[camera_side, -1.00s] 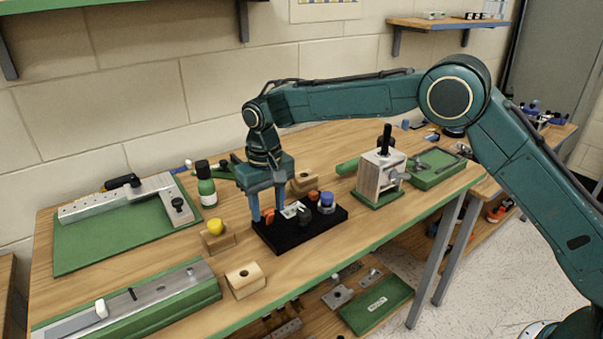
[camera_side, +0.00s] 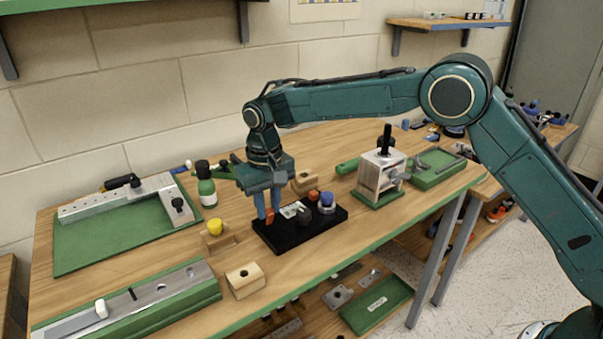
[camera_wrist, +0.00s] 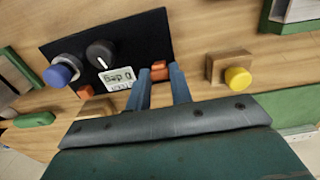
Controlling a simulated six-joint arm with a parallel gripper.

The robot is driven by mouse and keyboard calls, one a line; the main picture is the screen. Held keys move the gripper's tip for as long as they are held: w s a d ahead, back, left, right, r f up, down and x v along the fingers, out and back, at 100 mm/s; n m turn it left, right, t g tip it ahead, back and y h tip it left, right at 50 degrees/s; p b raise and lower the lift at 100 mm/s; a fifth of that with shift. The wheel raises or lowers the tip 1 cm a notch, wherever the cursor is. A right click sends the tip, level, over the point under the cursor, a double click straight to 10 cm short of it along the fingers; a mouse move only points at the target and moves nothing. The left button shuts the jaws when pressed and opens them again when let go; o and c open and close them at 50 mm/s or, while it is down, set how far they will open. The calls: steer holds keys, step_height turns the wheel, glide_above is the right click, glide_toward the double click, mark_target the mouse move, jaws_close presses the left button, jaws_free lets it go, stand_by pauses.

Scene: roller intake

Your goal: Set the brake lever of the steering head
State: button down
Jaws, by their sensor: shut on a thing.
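The steering head looks to be the black panel (camera_side: 290,236) on the bench. It carries a white label reading "0 deg" (camera_wrist: 116,79), a black knob (camera_wrist: 101,53) with a white pointer line, and a blue-capped knob (camera_wrist: 60,74). My gripper (camera_side: 269,214) points down over the panel's left end. Its blue fingers are shut on a small orange lever (camera_wrist: 159,66), probably the brake lever. The fingers hide part of it, so its exact angle cannot be told. A second orange piece (camera_wrist: 84,91) sits near the black knob, apart from the fingers.
A wooden block with a yellow knob (camera_side: 215,228) stands close left of the panel. A drilled wooden block (camera_side: 245,280) is in front, another (camera_side: 305,181) behind. A metal fixture (camera_side: 380,178) stands to the right.

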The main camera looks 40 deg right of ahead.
mark_target(270, 224)
steer(key=shift+s+t, duration=0.2)
steer(key=shift+t, duration=0.2)
steer(key=shift+s+t, duration=0.5)
steer(key=shift+t, duration=0.5)
steer(key=shift+s+f+t, duration=0.25)
steer(key=shift+s+t, duration=0.2)
steer(key=shift+t, duration=0.5)
steer(key=shift+s+f+t, duration=0.2)
steer(key=shift+s+t, duration=0.2)
steer(key=shift+t, duration=0.55)
steer(key=shift+s+f+t, duration=0.35)
steer(key=shift+t, duration=0.65)
steer(key=shift+s+f+t, duration=0.3)
steer(key=shift+f+t, duration=0.05)
steer(key=shift+t, duration=0.65)
steer(key=shift+s+f+t, duration=0.15)
steer(key=shift+f+t, duration=0.2)
steer(key=shift+t, duration=0.55)
steer(key=shift+s+f+t, duration=0.15)
steer(key=shift+f+t, duration=0.15)
steer(key=shift+t, duration=0.6)
steer(key=c, duration=1.2)
jaws_free()
steer(key=shift+c, duration=0.2)
steer(key=shift+f, duration=0.1)
